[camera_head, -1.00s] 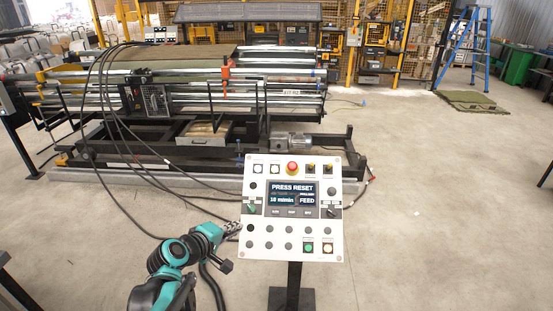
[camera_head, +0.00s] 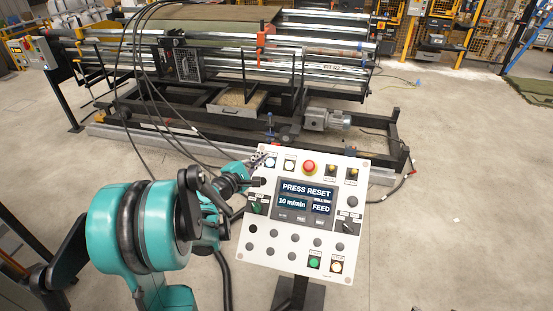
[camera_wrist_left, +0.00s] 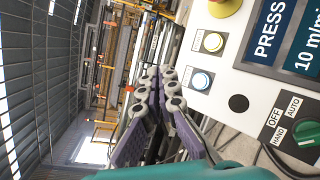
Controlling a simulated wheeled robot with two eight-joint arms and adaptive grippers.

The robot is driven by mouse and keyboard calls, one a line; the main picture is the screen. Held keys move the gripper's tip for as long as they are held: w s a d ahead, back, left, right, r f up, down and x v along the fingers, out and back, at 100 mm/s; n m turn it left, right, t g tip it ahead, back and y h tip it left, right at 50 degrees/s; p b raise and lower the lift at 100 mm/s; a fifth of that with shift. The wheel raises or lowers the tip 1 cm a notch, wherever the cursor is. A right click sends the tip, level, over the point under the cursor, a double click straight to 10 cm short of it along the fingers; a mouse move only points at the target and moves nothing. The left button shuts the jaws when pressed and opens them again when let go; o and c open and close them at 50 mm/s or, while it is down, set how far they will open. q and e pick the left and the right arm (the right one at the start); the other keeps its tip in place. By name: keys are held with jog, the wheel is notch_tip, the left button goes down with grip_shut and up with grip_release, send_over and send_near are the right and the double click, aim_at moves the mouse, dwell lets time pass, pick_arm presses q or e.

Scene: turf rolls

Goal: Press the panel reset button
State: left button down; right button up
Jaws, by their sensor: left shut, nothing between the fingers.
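The control panel (camera_head: 300,245) is a white slanted plate on a dark post. Its screen (camera_head: 305,200) reads "PRESS RESET", "10 m/min" and "FEED". My left gripper (camera_head: 261,159) is shut and empty at the panel's upper left corner, close to a small pale button (camera_head: 270,162). I cannot read the small button labels. My right gripper is not in view.
A red mushroom button (camera_head: 309,167) sits at the panel's top middle. A green selector knob (camera_wrist_left: 306,135) is on its left side. A green button (camera_head: 314,262) is low on the panel. The roller machine (camera_head: 215,85) stands behind, with black cables (camera_head: 150,100) hanging left.

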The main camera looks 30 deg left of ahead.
aim_at(270, 162)
pick_arm(q)
jog(key=shift+s, duration=0.15)
jog(key=shift+w+a+f+b, duration=0.2)
jog(key=shift+w+f+b, duration=0.75)
jog(key=shift+f, duration=0.2)
jog(key=shift+w+a+f+b, duration=0.25)
jog(key=shift+w+f+b, duration=0.7)
jog(key=shift+f, duration=0.15)
jog(key=shift+w+a+f+b, duration=0.2)
jog(key=shift+w+f+b, duration=0.7)
jog(key=shift+f, duration=0.25)
jog(key=shift+w+a+f, duration=0.1)
jog(key=shift+w+f, duration=0.2)
